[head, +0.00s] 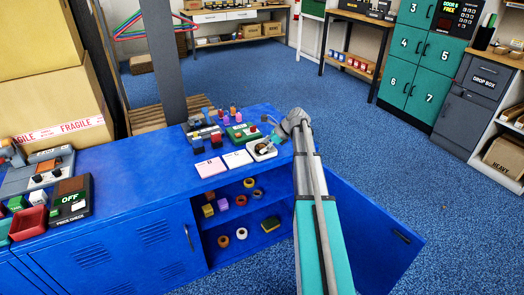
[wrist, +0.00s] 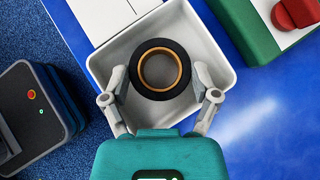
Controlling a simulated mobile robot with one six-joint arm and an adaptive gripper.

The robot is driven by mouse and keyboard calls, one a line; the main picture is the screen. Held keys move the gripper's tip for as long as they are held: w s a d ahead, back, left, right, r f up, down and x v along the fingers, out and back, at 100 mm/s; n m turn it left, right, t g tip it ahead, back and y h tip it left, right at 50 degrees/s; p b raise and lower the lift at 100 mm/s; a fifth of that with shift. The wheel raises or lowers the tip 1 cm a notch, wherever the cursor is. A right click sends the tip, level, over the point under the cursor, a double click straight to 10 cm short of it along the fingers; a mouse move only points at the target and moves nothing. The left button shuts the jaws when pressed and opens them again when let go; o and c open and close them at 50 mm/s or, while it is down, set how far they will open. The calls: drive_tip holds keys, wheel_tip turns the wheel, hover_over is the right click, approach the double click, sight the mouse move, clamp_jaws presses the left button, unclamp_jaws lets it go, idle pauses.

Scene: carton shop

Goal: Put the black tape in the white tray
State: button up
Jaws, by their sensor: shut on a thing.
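The black tape (wrist: 160,95) is a black ring with a tan core. In the wrist view it lies flat, over the inside of the white tray (wrist: 204,38). I cannot tell whether it touches the tray floor. My gripper (wrist: 160,76) is shut on the tape, with one finger on each side of it. In the head view the white tray (head: 253,152) sits on the blue cabinet top near its right end, and my gripper (head: 272,142) is over it, hiding the tape.
Two label cards (head: 224,163) lie left of the tray, and a green device (head: 243,133) stands just behind it. Several tape rolls lie on the open shelves below, beside an open blue door (head: 372,230). The cabinet top's middle (head: 140,165) is clear.

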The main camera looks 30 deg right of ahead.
drive_tip(key=shift+f, duration=0.1)
idle(0.3)
drive_tip(key=o, duration=0.8)
drive_tip(key=shift+c, duration=0.2)
drive_tip(key=shift+r, duration=0.2)
drive_tip(key=shift+s+d+r+p, duration=0.2)
drive_tip(key=shift+d+r+p, duration=0.25)
drive_tip(key=shift+p, duration=0.15)
drive_tip(key=p+v, duration=0.7)
drive_tip(key=v, duration=0.3)
drive_tip(key=shift+s+d+r, duration=0.15)
drive_tip(key=shift+d, duration=0.1)
